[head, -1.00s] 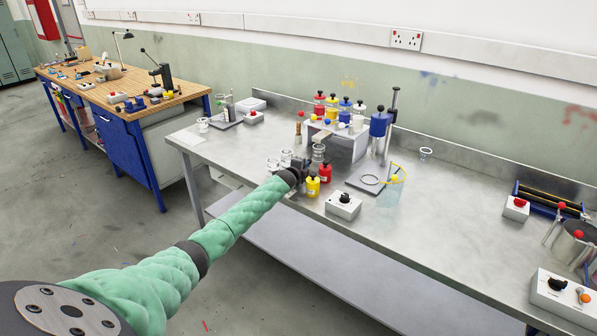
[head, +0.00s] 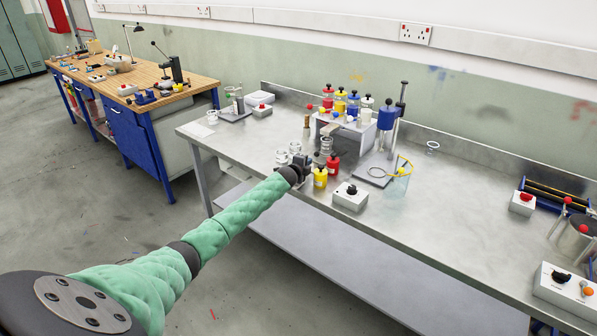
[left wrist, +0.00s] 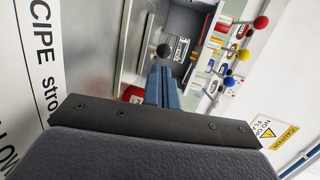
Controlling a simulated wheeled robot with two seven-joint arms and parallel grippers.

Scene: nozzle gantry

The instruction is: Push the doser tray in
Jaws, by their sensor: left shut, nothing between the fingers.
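The white nozzle gantry (head: 366,140) stands on the steel bench, with coloured bottles on top. My left gripper (head: 304,162) is at the bench's front, left of and in front of the gantry. In the left wrist view its blue-grey fingers (left wrist: 163,72) are shut with nothing between them. A black ball knob (left wrist: 163,50) shows just beyond the fingertips; I cannot tell whether they touch. Behind the knob is a dark grey recess (left wrist: 189,22) with a small label. I cannot make out the doser tray's outline or how far out it sits. My right gripper is out of view.
A white knob box (head: 350,196) lies to the right.

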